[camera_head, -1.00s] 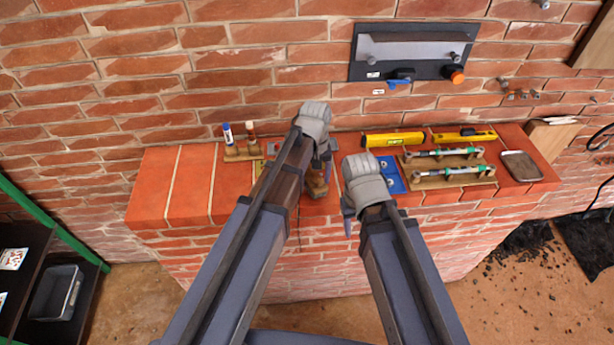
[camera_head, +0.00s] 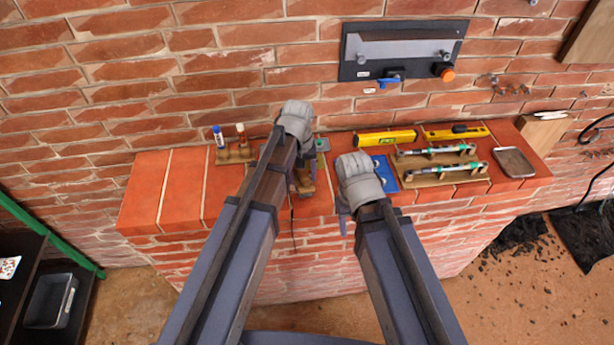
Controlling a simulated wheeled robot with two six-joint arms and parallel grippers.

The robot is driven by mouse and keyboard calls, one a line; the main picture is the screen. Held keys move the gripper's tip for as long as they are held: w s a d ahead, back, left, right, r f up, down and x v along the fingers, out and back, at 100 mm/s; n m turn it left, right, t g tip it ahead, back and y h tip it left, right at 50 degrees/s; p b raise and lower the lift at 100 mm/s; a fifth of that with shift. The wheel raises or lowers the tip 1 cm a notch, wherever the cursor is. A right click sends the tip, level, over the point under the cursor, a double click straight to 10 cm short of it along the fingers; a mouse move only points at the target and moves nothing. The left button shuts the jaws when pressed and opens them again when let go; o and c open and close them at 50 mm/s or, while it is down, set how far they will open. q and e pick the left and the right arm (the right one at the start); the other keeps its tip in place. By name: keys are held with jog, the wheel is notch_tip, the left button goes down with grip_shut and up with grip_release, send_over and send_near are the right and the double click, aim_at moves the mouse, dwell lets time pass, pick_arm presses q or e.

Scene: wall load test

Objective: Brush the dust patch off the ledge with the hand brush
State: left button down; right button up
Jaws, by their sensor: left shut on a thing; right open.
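The red brick ledge (camera_head: 180,190) runs across the middle of the head view. My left gripper (camera_head: 303,172) is over the middle of the ledge, shut on a brown, wood-coloured thing (camera_head: 305,186) that appears to be the hand brush. My arm and glove-like wrist cover much of it, and I cannot tell whether it touches the ledge. My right gripper (camera_head: 346,215) is open near the ledge's front edge, to the right of the left one. I cannot make out the dust patch; the arms hide part of the ledge.
Markers in a wooden holder (camera_head: 235,153) stand left of my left gripper. To the right are a blue plate (camera_head: 386,174), a yellow level (camera_head: 385,138), a wooden rack (camera_head: 445,176) and a grey rectangular thing (camera_head: 515,162). The ledge's left end is clear.

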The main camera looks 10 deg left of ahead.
pick_arm(q)
jog(key=shift+s+a, duration=0.35)
jog(key=shift+a, duration=0.6)
jog(key=shift+s+a, duration=0.3)
jog(key=shift+a, duration=0.75)
jog(key=shift+s+a+f, duration=0.1)
jog(key=shift+s+a, duration=0.15)
jog(key=shift+a, duration=0.6)
jog(key=shift+s+a+f, duration=0.1)
jog(key=shift+s+a, duration=0.15)
jog(key=shift+a, duration=0.7)
pick_arm(e)
jog(key=shift+d+f, duration=0.1)
jog(key=shift+f, duration=0.05)
